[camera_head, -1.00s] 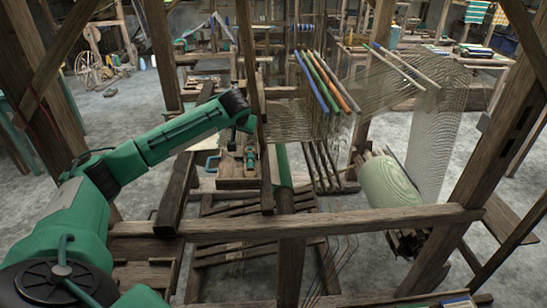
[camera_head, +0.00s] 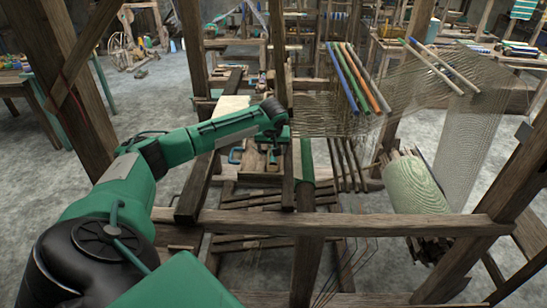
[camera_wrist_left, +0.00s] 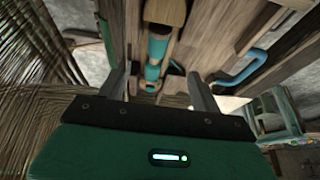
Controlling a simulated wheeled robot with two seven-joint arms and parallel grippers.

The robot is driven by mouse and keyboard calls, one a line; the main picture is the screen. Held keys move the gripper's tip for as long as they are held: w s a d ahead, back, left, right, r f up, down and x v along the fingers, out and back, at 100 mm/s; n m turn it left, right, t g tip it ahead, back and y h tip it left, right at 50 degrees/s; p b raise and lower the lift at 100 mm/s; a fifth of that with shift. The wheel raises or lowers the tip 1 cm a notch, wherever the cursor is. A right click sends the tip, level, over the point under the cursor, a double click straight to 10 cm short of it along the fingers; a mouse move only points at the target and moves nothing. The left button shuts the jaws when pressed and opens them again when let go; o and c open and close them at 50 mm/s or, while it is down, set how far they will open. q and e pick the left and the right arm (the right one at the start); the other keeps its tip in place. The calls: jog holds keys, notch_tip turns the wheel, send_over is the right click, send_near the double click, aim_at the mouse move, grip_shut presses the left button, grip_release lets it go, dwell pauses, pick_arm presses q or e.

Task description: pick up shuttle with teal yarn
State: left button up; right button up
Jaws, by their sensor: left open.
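A wooden shuttle with teal yarn (camera_wrist_left: 157,47) lies on a wooden surface in the left wrist view, ahead of my left gripper (camera_wrist_left: 165,75). The gripper is open, with one finger on each side of the line of the shuttle. Nothing shows held between the fingers; I cannot tell whether they touch the shuttle. In the head view my left arm reaches in from the left to the wooden tray beside the loom post. There the wrist and post hide most of the shuttle. My right gripper is not in view.
A blue handle-like piece (camera_wrist_left: 243,68) lies right of the shuttle in the wrist view. An upright loom post (camera_head: 288,155) stands close to my left wrist. Colored rods (camera_head: 360,78) and warp threads hang to the right. A crossbeam (camera_head: 345,223) runs in front.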

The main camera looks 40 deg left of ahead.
pick_arm(q)
jog(key=p+x, duration=0.1)
jog(key=x, duration=0.1)
jog(key=d+p+x, duration=0.1)
jog(key=x, duration=0.1)
jog(key=shift+a+f, duration=0.1)
jog(key=shift+f, duration=0.2)
jog(key=shift+w+a+f, duration=0.1)
jog(key=shift+f, duration=0.15)
jog(key=shift+c, duration=0.4)
jog(key=c, duration=1.1)
jog(key=shift+o, duration=0.2)
